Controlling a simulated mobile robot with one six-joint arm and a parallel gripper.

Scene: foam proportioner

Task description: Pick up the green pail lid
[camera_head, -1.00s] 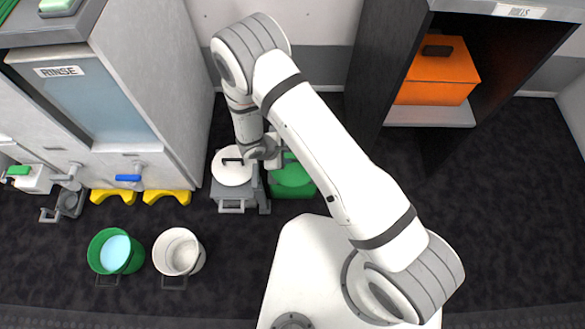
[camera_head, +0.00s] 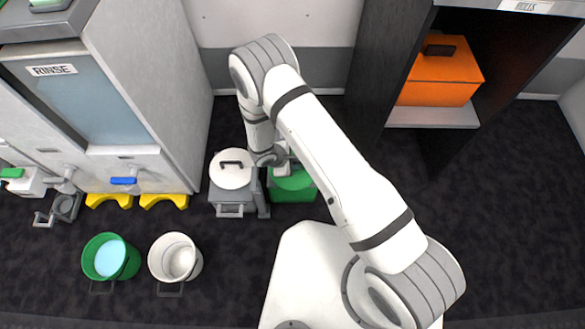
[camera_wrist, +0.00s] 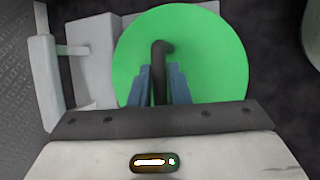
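The green pail lid (camera_wrist: 205,60) is a round green disc in the wrist view, with a dark bar handle (camera_wrist: 160,62) across its middle. My gripper (camera_wrist: 160,75) is over the lid, with one blue-grey finger on each side of the handle. The fingers are apart, with the handle between them; whether they touch it is hard to tell.
A white lid (camera_head: 231,176) with a black handle sits just left, on a grey stand (camera_head: 228,197). An open green pail (camera_head: 110,258) and a white pail (camera_head: 176,258) stand at lower left. A dark shelf with an orange box (camera_head: 440,75) is at upper right.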

